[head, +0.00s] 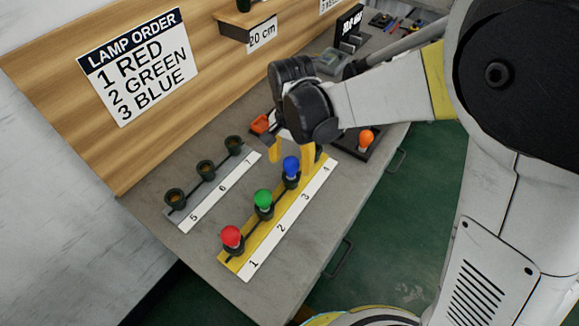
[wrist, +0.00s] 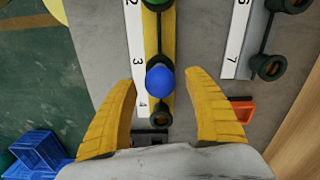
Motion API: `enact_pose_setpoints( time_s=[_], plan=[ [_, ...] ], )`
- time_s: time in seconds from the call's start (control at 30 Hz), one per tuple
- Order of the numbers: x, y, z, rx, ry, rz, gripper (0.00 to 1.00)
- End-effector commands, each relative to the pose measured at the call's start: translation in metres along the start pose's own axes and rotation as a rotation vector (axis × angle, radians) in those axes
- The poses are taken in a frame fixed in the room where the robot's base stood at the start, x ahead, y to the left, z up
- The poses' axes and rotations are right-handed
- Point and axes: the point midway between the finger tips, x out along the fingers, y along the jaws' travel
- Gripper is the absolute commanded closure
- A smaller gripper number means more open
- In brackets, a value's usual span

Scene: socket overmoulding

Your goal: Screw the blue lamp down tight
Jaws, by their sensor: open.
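The blue lamp (head: 291,166) stands in the socket by number 3 on the yellow strip (head: 240,252). In the wrist view the blue lamp (wrist: 160,80) lies between my gripper's two yellow fingers, with a gap on each side. My gripper (head: 290,150) is open above and behind the lamp in the head view. The lamp's base is hidden, so I cannot tell how far it is screwed in. The green lamp (head: 263,199) is at number 2 and the red lamp (head: 232,237) at number 1. The socket by number 4 (wrist: 161,118) is empty.
A second strip (head: 190,220) with empty sockets 5, 6 and 7 lies to the left. An orange lamp (head: 366,137) stands in a dark holder at the right. An orange tray (head: 261,124) lies behind. A sign (head: 138,65) reads red, green, blue.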

Motion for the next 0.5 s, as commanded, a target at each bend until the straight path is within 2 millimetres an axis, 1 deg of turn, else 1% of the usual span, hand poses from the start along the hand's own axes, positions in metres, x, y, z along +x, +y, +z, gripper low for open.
enact_pose_setpoints(
  time_s=[0.17, 0.4, 0.5],
  plan=[
    [0.0000, 0.0000, 0.0000, -0.124, 0.000, 0.000, 0.40],
    [0.0001, 0.0000, 0.0000, -0.434, 0.000, 0.000, 0.40],
    [0.0000, 0.0000, -0.0001, -0.494, 0.000, 0.000, 0.40]
  ],
)
